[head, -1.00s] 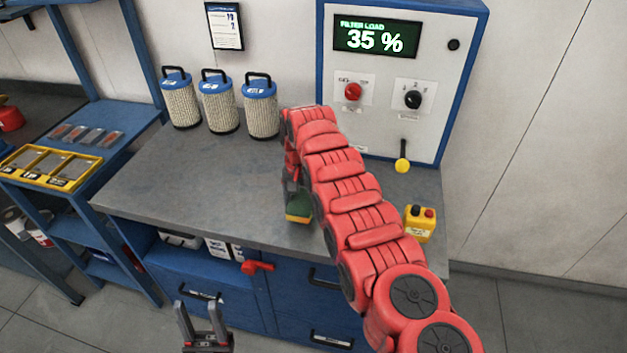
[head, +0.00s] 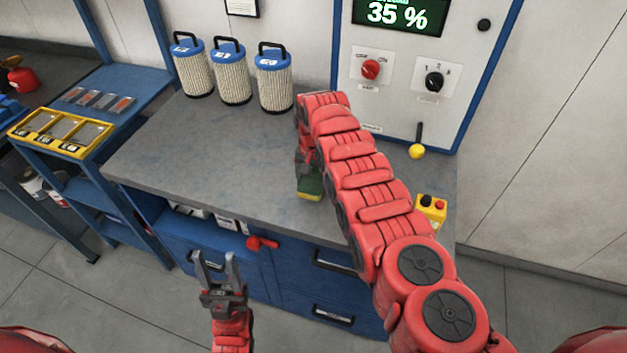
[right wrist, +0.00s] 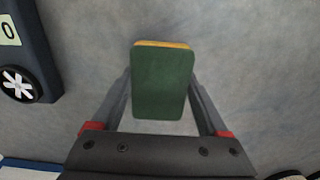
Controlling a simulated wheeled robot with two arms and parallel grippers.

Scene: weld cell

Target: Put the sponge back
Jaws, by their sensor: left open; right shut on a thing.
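The sponge (head: 311,188) is green with a yellow side. It is held at the end of my right arm, over the front part of the grey workbench (head: 215,165). In the right wrist view the sponge (right wrist: 163,82) sits between the two fingers of my right gripper (right wrist: 162,105), which is shut on it. In the head view my right gripper (head: 307,172) is partly hidden by my red arm. I cannot tell whether the sponge touches the bench top. My left gripper (head: 217,268) is open and empty, in front of the blue drawers and below the bench edge.
Several filter cartridges, one of them here (head: 274,78), stand at the back of the bench. A control panel (head: 420,75) is behind my right arm, and a yellow button box (head: 431,212) is at the bench's right. A shelf with a yellow tray (head: 62,132) is left. The bench's left half is clear.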

